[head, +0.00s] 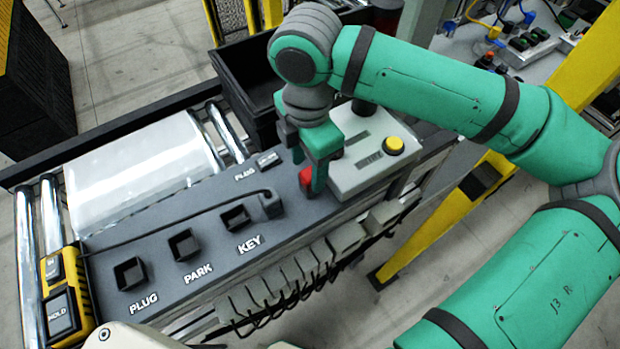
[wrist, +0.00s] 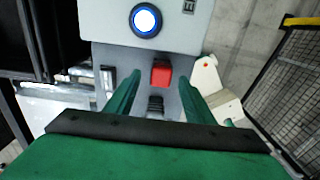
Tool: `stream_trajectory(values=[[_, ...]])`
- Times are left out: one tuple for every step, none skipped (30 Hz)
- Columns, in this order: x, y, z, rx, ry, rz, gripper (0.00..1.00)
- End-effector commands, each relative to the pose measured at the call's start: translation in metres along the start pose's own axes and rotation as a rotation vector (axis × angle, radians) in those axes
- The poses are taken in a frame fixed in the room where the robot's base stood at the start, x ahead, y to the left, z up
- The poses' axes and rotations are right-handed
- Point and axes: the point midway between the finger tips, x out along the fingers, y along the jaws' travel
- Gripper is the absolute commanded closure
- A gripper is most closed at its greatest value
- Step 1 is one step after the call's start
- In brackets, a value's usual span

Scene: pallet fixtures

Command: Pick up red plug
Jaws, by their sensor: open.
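The red plug (head: 306,178) stands near the right end of the dark fixture panel, beside the grey button box. In the wrist view the red plug (wrist: 161,73) lies between my two green fingers, with a gap showing on the left side. My gripper (head: 309,170) is open and points down, one finger on each side of the plug. The fingers also show in the wrist view (wrist: 159,80). In the head view the fingers partly hide the plug. I cannot tell whether either finger touches it.
The grey button box (head: 365,165) with a yellow button (head: 394,145) stands close on the right. A black connector (head: 270,203) with a cable lies to the left. Square sockets labelled PLUG (head: 131,274), PARK (head: 184,244) and KEY (head: 236,217) line the panel. A black bin (head: 245,95) stands behind.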

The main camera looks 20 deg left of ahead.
Motion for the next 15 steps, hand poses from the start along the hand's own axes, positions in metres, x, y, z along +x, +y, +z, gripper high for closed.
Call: stream_trajectory(values=[[0.007,-0.002,0.003,0.002,-0.001,-0.001,0.52],[0.012,-0.002,0.004,0.002,-0.001,-0.002,0.52],[0.017,-0.002,0.004,0.000,-0.001,-0.002,0.52],[0.021,-0.002,0.003,-0.001,0.000,-0.002,0.52],[0.024,-0.002,0.003,-0.001,-0.001,-0.001,0.52],[0.028,-0.002,0.003,-0.001,-0.001,0.000,0.52],[0.030,-0.002,0.003,-0.001,-0.001,-0.001,0.52],[0.032,-0.002,0.003,-0.001,-0.001,-0.001,0.52],[0.033,-0.002,0.003,-0.001,0.000,0.000,0.52],[0.034,-0.002,0.003,-0.001,0.000,0.000,0.52],[0.034,-0.001,0.003,-0.001,0.000,0.001,0.52],[0.034,-0.001,0.003,-0.001,0.000,0.001,0.52],[0.034,-0.001,0.003,-0.001,0.000,0.001,0.52],[0.034,-0.001,0.003,-0.001,0.000,0.001,0.52],[0.034,-0.001,0.003,-0.001,0.000,0.001,0.52]])
